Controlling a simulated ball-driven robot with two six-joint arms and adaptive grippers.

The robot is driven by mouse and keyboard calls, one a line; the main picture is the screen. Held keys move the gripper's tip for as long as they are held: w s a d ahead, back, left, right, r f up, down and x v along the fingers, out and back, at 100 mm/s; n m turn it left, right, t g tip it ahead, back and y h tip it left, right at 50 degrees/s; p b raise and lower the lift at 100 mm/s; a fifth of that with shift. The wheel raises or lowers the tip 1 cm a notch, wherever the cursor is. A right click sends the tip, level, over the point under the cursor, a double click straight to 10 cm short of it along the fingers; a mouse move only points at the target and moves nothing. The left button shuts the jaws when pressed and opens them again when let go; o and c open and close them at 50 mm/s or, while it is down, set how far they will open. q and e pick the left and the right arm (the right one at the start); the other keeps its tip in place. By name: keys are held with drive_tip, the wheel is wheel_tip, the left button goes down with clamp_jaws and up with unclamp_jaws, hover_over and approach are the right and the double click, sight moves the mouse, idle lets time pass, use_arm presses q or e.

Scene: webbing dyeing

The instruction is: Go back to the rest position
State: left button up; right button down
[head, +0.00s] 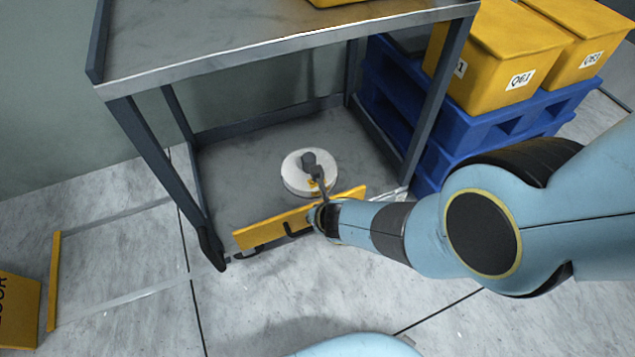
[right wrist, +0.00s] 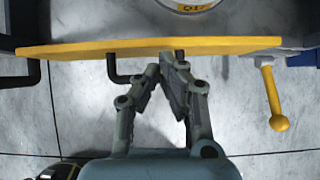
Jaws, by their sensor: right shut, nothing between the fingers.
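My right gripper (right wrist: 174,62) is shut and empty in the right wrist view, its fingertips close together at the near edge of a yellow board. I cannot tell whether they touch it. In the head view my right arm comes in from the right and its wrist overlaps the yellow board (head: 275,222), which runs along the front of the table's lower shelf. My left gripper is out of view.
A grey metal table (head: 215,35) stands ahead, with a white round container (head: 296,181) on its lower shelf (head: 240,150). Yellow bins (head: 497,50) stand on blue pallets (head: 490,128) at right. A yellow handle (right wrist: 272,95) juts toward me. Floor at front left is mostly clear.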

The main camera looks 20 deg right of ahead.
drive_tip(key=w+r+p, duration=0.1)
drive_tip(key=w+r, duration=0.1)
drive_tip(key=w+r+p, duration=0.1)
drive_tip(key=w+r, duration=0.1)
drive_tip(key=r, duration=0.1)
drive_tip(key=shift+w+a+r, duration=0.1)
drive_tip(key=shift+w+r, duration=0.2)
drive_tip(key=shift+w, duration=0.05)
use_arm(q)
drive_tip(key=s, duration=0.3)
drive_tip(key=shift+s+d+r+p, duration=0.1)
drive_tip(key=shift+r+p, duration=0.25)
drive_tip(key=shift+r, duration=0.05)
use_arm(e)
drive_tip(key=shift+w+r, duration=0.35)
drive_tip(key=shift+w, duration=0.05)
drive_tip(key=shift+s, duration=0.1)
